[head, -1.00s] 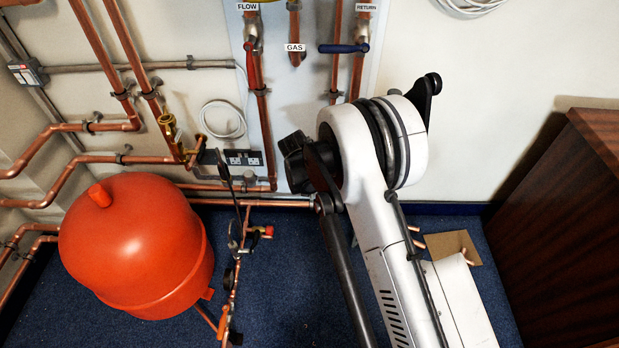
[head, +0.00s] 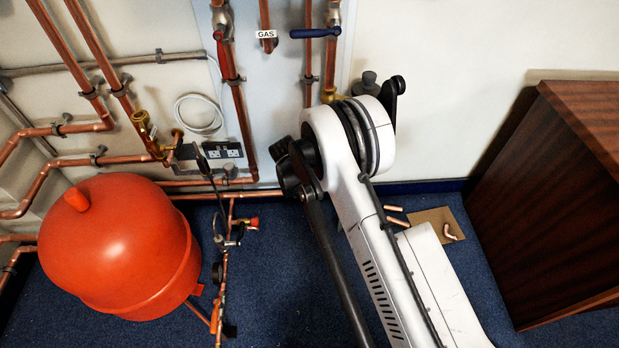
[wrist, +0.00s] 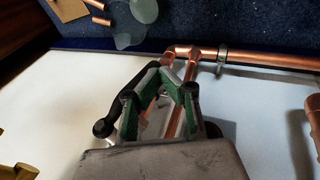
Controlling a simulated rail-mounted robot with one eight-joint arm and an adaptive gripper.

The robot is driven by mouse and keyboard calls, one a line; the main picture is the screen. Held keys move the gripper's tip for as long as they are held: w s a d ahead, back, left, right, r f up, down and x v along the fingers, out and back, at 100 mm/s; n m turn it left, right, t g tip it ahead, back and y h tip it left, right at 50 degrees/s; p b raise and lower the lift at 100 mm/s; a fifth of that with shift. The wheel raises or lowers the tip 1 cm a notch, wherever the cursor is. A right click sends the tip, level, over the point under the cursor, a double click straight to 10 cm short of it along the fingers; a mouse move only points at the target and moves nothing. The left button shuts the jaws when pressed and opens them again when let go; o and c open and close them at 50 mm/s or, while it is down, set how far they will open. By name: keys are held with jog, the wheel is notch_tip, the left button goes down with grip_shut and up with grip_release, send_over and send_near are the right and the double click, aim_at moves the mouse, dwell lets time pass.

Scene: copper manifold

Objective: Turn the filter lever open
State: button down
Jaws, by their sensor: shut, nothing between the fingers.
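In the wrist view my gripper (wrist: 170,62) points down along the pale wall board, its green-lined fingers closed together at the tips and empty. A dark bar with a rounded end (wrist: 104,128) runs along the left finger; I cannot tell whether it is the filter lever or part of the gripper. Pale grey rounded shapes (wrist: 130,38) beyond the fingertips may be the filter body. In the head view my arm hides the gripper. A dark grey knobbed part (head: 369,84) and a brass fitting (head: 333,94) show behind my arm's elbow. No filter lever is clearly identifiable.
A blue-handled valve (head: 315,33) sits on the pipe above my elbow. Copper pipes (head: 240,115) run down the wall board to the left. A red tank (head: 118,245) stands at lower left, a wooden cabinet (head: 560,190) at right. Pipe offcuts lie on cardboard (head: 430,218).

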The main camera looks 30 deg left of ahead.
jog(key=shift+w+d+f, duration=0.45)
jog(key=shift+d+f, duration=0.1)
jog(key=shift+d, duration=0.25)
dwell(0.4)
jog(key=s+a+p, duration=0.3)
jog(key=s+a, duration=0.6)
jog(key=a, duration=0.1)
jog(key=shift+s+r, duration=0.2)
jog(key=shift+s, duration=0.15)
